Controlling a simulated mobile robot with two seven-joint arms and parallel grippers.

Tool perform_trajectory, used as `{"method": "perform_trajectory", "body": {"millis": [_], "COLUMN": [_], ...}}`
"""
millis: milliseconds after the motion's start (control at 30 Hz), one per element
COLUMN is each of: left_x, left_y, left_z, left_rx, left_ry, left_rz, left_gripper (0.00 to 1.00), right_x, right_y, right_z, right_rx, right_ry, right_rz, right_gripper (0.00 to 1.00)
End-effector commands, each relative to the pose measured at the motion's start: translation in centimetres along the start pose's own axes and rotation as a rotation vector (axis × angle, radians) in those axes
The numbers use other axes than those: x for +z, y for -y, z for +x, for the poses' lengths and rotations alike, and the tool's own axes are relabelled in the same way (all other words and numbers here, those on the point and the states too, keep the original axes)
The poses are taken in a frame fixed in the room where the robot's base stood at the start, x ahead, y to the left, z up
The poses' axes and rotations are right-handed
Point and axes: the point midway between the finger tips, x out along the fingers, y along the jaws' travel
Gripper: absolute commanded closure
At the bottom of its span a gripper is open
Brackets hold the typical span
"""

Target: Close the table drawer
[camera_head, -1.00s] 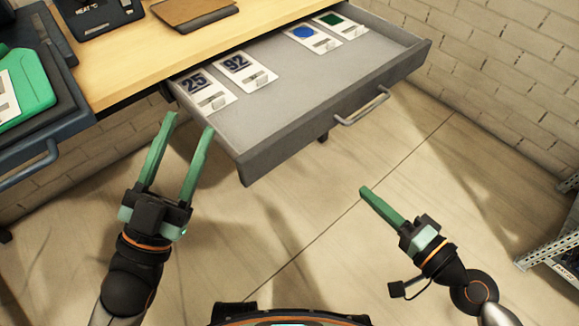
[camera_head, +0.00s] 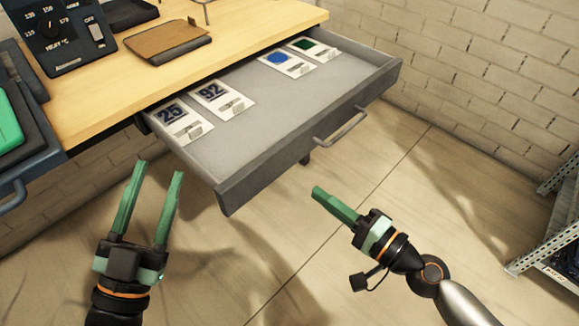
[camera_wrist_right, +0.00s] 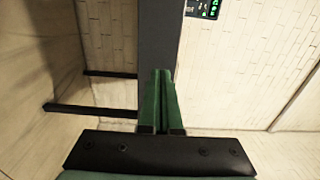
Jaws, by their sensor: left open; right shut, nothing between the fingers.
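The grey table drawer (camera_head: 312,150) is pulled out from under the wooden table top (camera_head: 95,100). Its metal bar handle (camera_head: 341,126) is on the front face. My right gripper (camera_head: 317,191) is shut and empty, below and in front of the drawer front, apart from the handle. Its green fingers also show together in the right wrist view (camera_wrist_right: 159,75). My left gripper (camera_head: 160,168) is open and empty, left of the drawer's near front corner and apart from it.
The drawer holds cards marked 25 (camera_head: 180,122) and 92 (camera_head: 222,98), a blue-dot card (camera_head: 287,64) and a green one (camera_head: 313,49). A heat control box (camera_head: 65,37) and brown pad (camera_head: 167,42) are on the table. A metal rack (camera_head: 548,225) stands right. Floor before the drawer is clear.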

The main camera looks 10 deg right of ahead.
Motion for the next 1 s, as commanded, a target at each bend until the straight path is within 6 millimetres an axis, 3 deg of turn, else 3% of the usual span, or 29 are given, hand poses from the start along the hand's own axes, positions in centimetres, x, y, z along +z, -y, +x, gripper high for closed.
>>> {"method": "perform_trajectory", "body": {"millis": [267, 600, 800, 1000], "left_x": [5.9, 12.3, 15.2, 16.8], "left_y": [-0.6, -2.3, -3.4, -4.2], "left_z": [-1.2, -4.6, -7.0, -8.7], "left_rx": [-0.005, -0.001, 0.007, 0.013], "left_ry": [0.251, 0.548, 0.699, 0.789], "left_rz": [-0.074, -0.162, -0.208, -0.235], "left_gripper": [0.50, 0.50, 0.50, 0.50], "right_x": [-0.1, 0.0, 0.0, 0.0], "right_y": [0.3, 0.2, 0.2, 0.1], "right_z": [2.2, 5.3, 7.2, 8.7], "right_rx": [-0.002, -0.001, -0.001, 0.000], "right_ry": [-0.001, 0.000, 0.000, 0.000], "right_rz": [0.000, -0.001, -0.001, -0.002], "right_gripper": [1.00, 1.00, 1.00, 1.00]}}
